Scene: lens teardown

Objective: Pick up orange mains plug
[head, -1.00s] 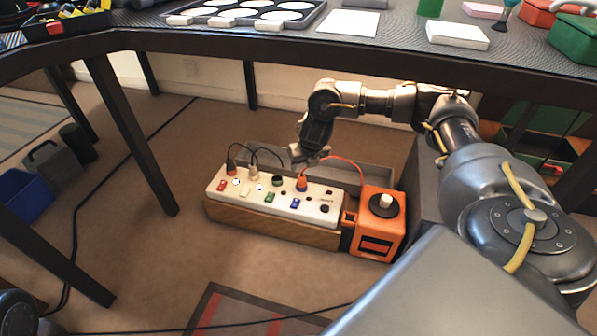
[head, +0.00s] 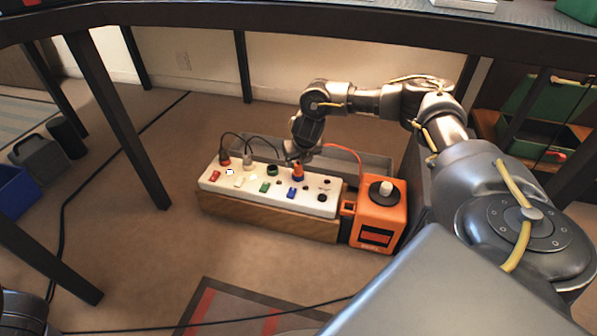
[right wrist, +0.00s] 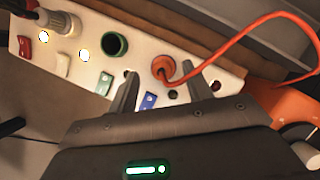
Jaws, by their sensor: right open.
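The orange mains plug (head: 297,173) sits in a socket of the white power strip (head: 318,204), right of the strip's middle. In the right wrist view the orange plug (right wrist: 163,68) has an orange cable curving away to the right. My right gripper (head: 300,155) is just above and behind the plug in the head view. In the right wrist view its open fingers (right wrist: 159,80) point toward the strip, one to each side of the plug. I cannot tell whether they touch it. My left gripper is not in view.
The strip lies on a wooden block under the table. Dark and pale plugs with black cables (head: 248,160) stand at its left. An orange box (head: 379,215) with a round knob adjoins its right end. A grey tray (head: 375,163) is behind. Table legs (head: 120,125) stand left; open carpet lies in front.

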